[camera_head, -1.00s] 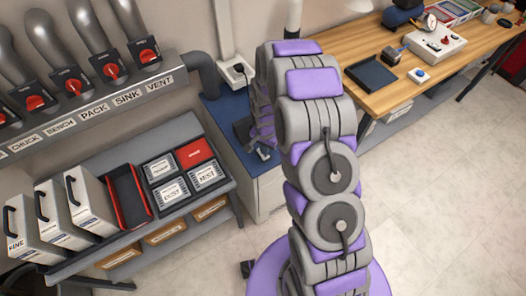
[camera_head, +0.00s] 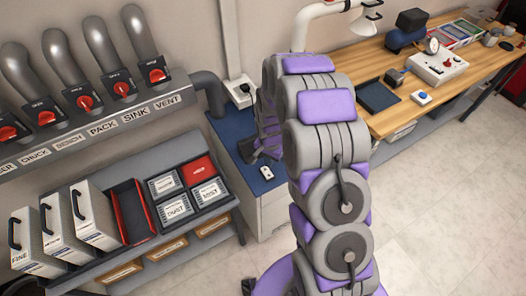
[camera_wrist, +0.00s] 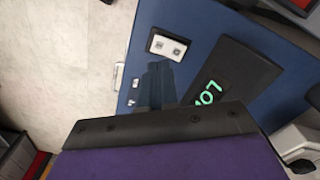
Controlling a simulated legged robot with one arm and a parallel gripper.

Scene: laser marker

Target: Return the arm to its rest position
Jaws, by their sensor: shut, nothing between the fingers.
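My arm (camera_head: 325,140), grey and purple, stands raised in the middle of the head view, its upper part beyond a bend over the blue-topped bench. In the wrist view my gripper (camera_wrist: 157,82) is shut, its blue-grey fingers together and empty over a blue surface (camera_wrist: 205,40). In the head view the gripper is mostly hidden behind the arm.
A shelf with cases and bins (camera_head: 150,255) is at left. A wooden workbench (camera_head: 400,115) is at right. Floor (camera_head: 450,220) is clear at lower right.

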